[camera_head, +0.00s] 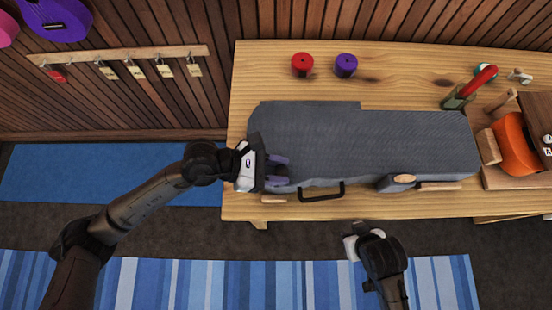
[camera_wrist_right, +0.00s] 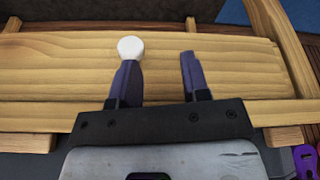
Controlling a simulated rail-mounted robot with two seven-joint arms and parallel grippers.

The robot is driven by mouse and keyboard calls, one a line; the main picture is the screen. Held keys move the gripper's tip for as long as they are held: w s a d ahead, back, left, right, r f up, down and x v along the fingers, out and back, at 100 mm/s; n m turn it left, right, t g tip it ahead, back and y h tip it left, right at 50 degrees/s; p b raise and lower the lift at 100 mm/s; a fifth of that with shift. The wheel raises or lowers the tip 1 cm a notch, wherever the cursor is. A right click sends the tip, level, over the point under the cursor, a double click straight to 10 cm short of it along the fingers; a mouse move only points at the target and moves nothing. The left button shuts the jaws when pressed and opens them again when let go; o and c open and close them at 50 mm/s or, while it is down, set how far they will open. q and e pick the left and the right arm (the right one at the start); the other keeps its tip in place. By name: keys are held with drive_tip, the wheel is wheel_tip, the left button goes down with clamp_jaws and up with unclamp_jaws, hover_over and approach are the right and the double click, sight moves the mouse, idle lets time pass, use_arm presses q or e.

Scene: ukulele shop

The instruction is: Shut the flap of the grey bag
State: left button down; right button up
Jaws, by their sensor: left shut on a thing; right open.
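The grey bag (camera_head: 370,140) lies flat on the wooden bench, with a black handle (camera_head: 322,192) along its front side. Its broad grey top covers most of it, and I see no open interior. Whether the flap's front edge meets the body cannot be told from above. My left gripper (camera_head: 280,170) is at the bag's front left corner, its purple fingers shut on the flap's edge. My right gripper (camera_head: 357,238) is in front of the bench, apart from the bag. In the right wrist view its fingers (camera_wrist_right: 158,70) are open, with nothing between them.
On the bench (camera_head: 410,65) stand a red spool (camera_head: 302,65) and a purple spool (camera_head: 345,65) behind the bag. An orange ukulele body (camera_head: 517,145) is at the right. A white knob (camera_wrist_right: 131,47) shows by my right gripper's left finger.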

use_arm(q)
drive_tip(key=shift+f, duration=0.25)
drive_tip(key=c, duration=1.2)
unclamp_jaws()
drive_tip(key=o, duration=0.4)
drive_tip(key=shift+r, duration=0.1)
drive_tip(key=s+v, duration=0.1)
drive_tip(key=v, duration=1.2)
drive_tip(key=shift+w+a+r+p, duration=0.25)
drive_tip(key=shift+w+a+p, duration=0.15)
drive_tip(key=shift+w, duration=0.1)
